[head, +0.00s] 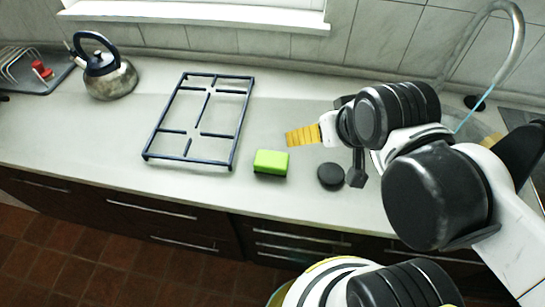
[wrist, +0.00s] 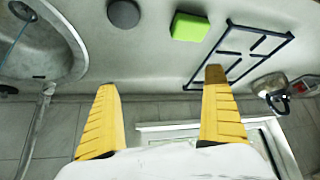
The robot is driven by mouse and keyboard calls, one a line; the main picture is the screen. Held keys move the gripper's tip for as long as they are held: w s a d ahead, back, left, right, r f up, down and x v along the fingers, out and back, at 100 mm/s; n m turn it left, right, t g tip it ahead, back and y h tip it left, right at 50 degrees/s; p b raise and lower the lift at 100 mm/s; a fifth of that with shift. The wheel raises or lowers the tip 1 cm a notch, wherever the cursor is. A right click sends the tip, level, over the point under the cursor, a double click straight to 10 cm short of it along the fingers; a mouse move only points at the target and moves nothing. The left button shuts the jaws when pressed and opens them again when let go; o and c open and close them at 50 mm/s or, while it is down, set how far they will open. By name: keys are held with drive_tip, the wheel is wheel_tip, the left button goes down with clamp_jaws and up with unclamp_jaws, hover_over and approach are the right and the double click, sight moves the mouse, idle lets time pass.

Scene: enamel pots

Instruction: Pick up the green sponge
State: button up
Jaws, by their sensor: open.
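The green sponge (head: 271,160) is a small bright green block with a dark underside. It lies on the grey countertop near its front edge. It also shows at the top of the wrist view (wrist: 190,27). My gripper (head: 302,135) has yellow fingers and is above the counter, to the right of the sponge and a little farther back in the head view. In the wrist view its fingers (wrist: 162,82) are spread wide with nothing between them. The sponge is beyond the fingertips and clear of them.
A dark blue metal pot grate (head: 201,118) lies left of the sponge. A round black disc (head: 331,175) lies to its right. A steel kettle (head: 108,78) stands at the back left. The sink (wrist: 40,45) shows in the wrist view. Bare counter surrounds the sponge.

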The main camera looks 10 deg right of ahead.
idle(0.6)
drive_tip(key=m+g+p, duration=0.2)
drive_tip(key=m+g, duration=0.2)
drive_tip(key=g, duration=0.3)
hover_over(272, 158)
wheel_tip(272, 158, down, 9)
drive_tip(key=f, duration=0.1)
drive_tip(key=f+b, duration=0.1)
drive_tip(key=f, duration=0.1)
drive_tip(key=f+b, duration=0.1)
drive_tip(key=shift+w+d+f, duration=0.25)
drive_tip(key=shift+w+f, duration=0.1)
drive_tip(key=shift+w, duration=0.05)
drive_tip(key=shift+s+a+f+b, duration=0.15)
drive_tip(key=shift+f+b, duration=0.4)
drive_tip(key=shift+f, duration=0.5)
drive_tip(key=shift+s+a+f+b, duration=0.1)
drive_tip(key=shift+f+b, duration=0.4)
drive_tip(key=shift+f, duration=0.5)
drive_tip(key=shift+s+a+f+b, duration=0.15)
drive_tip(key=shift+f+b, duration=0.4)
drive_tip(key=shift+f, duration=0.5)
drive_tip(key=shift+d+r, duration=0.1)
drive_tip(key=c, duration=0.7)
drive_tip(key=shift+c, duration=0.5)
